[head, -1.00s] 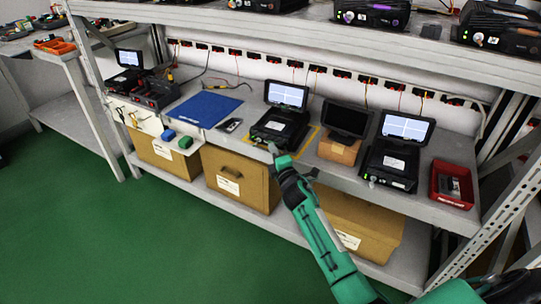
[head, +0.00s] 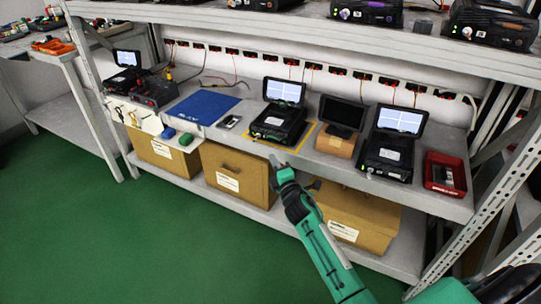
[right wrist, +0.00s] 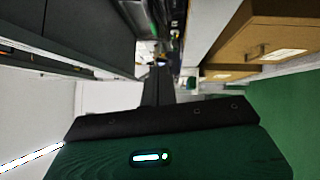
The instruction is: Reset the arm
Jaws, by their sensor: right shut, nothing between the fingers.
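My right gripper (head: 274,159) is at the front edge of the middle shelf (head: 225,148), in front of the black device with a raised screen (head: 280,124) that sits in a yellow outline. It is shut and holds nothing. In the right wrist view the shut fingers (right wrist: 158,70) point along the shelf edge, with cardboard boxes to the right. My right arm reaches in from the bottom right of the head view. My left gripper is not in view.
A blue mat (head: 202,109), a second screen device (head: 390,145), a small monitor on a cardboard block (head: 335,143) and a red bin (head: 445,174) stand on the shelf. Cardboard boxes (head: 235,175) sit below. Green floor (head: 130,245) is open at the front left.

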